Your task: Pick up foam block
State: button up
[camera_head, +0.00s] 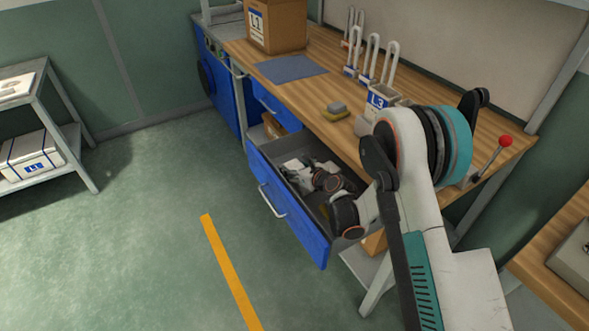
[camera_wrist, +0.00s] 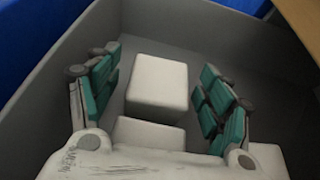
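A white foam block (camera_wrist: 157,88) with rounded edges lies in the open drawer (camera_wrist: 50,75) in the wrist view. A second white block (camera_wrist: 148,133) shows just below it, partly hidden by my gripper's palm. My gripper (camera_wrist: 158,85) is open, with teal-padded fingers to the left and right of the first block. A gap shows between the block and each finger. In the head view my arm reaches down into the open blue drawer (camera_head: 290,205), and my wrist hides much of its inside; I cannot clearly tell the blocks from my gripper there.
The drawer's walls stand close around my gripper. The wooden bench (camera_head: 320,85) above carries an L1 cardboard box (camera_head: 275,25), a blue mat (camera_head: 290,68), a grey-yellow sponge-like item (camera_head: 336,109) and an L3 container (camera_head: 377,103). The floor left of the drawer is clear.

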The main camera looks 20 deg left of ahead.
jog(key=c, duration=0.7)
jog(key=shift+o, duration=0.2)
jog(key=shift+r, duration=0.1)
